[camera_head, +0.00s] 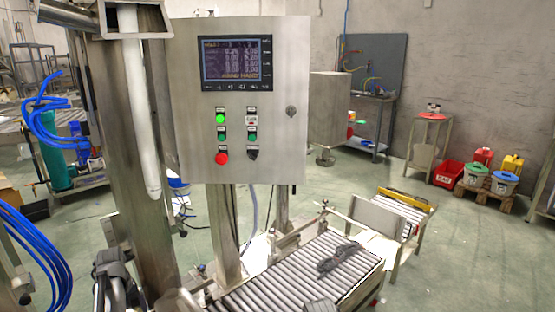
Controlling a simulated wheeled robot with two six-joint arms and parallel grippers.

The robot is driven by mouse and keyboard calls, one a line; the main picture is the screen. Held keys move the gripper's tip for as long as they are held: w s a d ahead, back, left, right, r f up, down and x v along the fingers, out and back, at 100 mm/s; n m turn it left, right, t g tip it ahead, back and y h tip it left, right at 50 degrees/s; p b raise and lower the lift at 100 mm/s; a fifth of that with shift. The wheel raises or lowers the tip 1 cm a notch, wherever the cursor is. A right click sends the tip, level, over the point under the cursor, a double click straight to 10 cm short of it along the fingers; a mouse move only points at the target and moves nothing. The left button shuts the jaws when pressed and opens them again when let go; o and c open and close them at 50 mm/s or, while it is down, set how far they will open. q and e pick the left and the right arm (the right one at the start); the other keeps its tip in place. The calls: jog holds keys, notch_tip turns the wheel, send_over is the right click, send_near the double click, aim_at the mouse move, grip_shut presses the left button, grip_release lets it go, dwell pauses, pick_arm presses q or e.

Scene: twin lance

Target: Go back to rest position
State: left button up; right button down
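A dark jointed part, seemingly of my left arm with its gripper (112,284), shows at the lower left, in front of the steel column. Its fingers cannot be made out, and no held thing shows. A small grey part at the bottom edge, right of centre, seems to belong to my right arm; its fingers are out of sight. A dark grey object (338,258) lies on the roller conveyor (285,282); what it is cannot be told. A white lance tube (137,100) hangs upright beside the steel column.
A steel control cabinet (290,155) with a lit screen stands in the middle behind the conveyor. Blue hoses (38,255) loop at the left. A small roller stand (400,208), red crate (447,174) and colored buckets (475,178) are at the right. Green floor (470,260) is clear at the lower right.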

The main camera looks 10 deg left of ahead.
pick_arm(q)
jog(key=d+r+m+p, duration=0.3)
jog(key=d+r+p, duration=0.1)
jog(key=d, duration=0.8)
jog(key=d+r+m+p, duration=0.4)
jog(key=d, duration=0.8)
jog(key=s+d+r+m+p, duration=0.3)
jog(key=s+d, duration=0.1)
jog(key=d, duration=0.6)
jog(key=s+d+r+m+y+p, duration=0.1)
jog(key=s+d+r+m+p, duration=0.2)
jog(key=d, duration=0.6)
jog(key=shift+s+d+r+m+p, duration=0.4)
jog(key=shift+s+r+p, duration=0.2)
jog(key=shift+s, duration=0.5)
pick_arm(e)
notch_tip(320, 180, up, 15)
jog(key=shift+w, duration=0.25)
